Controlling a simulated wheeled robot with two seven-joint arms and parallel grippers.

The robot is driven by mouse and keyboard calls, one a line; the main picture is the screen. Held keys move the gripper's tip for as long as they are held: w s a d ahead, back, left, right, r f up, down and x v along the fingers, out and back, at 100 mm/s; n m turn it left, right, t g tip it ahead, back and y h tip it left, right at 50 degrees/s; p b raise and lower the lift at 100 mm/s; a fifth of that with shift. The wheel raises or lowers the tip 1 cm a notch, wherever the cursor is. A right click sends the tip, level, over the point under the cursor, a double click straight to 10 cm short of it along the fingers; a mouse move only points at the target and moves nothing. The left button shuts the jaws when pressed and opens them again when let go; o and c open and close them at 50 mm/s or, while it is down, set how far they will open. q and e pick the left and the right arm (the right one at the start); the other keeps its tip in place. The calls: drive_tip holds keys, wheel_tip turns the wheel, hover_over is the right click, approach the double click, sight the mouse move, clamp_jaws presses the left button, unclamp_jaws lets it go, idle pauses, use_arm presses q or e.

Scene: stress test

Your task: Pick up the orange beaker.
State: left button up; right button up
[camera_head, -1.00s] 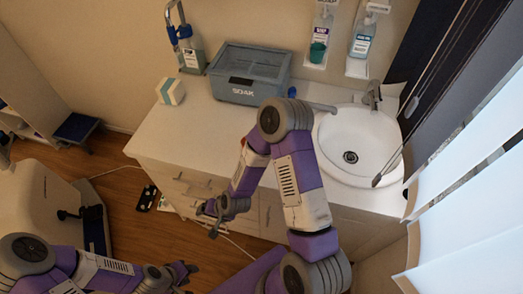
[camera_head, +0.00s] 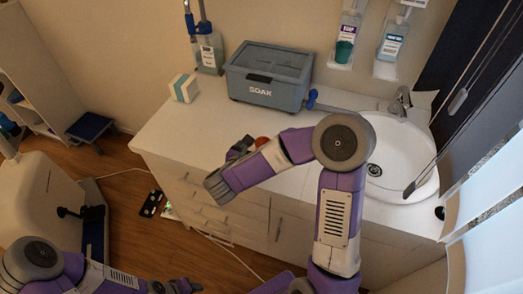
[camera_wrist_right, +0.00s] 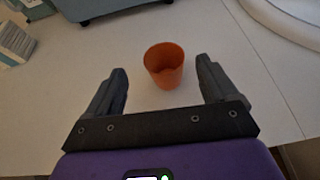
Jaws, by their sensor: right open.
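The orange beaker (camera_wrist_right: 165,67) stands upright on the white counter in the right wrist view, its open top showing. In the head view only a small part of the beaker (camera_head: 262,141) shows behind my right arm. My right gripper (camera_wrist_right: 161,75) is open, with one finger to each side of the beaker in the wrist view and a gap on both sides. In the head view the right gripper (camera_head: 240,147) is over the counter, just left of the beaker. My left gripper (camera_head: 182,287) is low at the bottom edge, too small to tell its jaws.
A grey-blue SOAK box (camera_head: 268,80) stands at the back of the counter (camera_head: 185,122), with a small white-and-teal box (camera_head: 184,88) to its left. A sink (camera_head: 405,165) is on the right. Bottles (camera_head: 347,40) hang on the wall. Counter around the beaker looks clear.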

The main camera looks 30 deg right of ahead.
drive_tip(key=x, duration=0.3)
drive_tip(key=b+x, duration=0.1)
drive_tip(key=x, duration=0.3)
drive_tip(key=shift+d+f, duration=0.3)
drive_tip(key=shift+f, duration=0.05)
drive_tip(key=shift+c, duration=0.4)
drive_tip(key=c, duration=1)
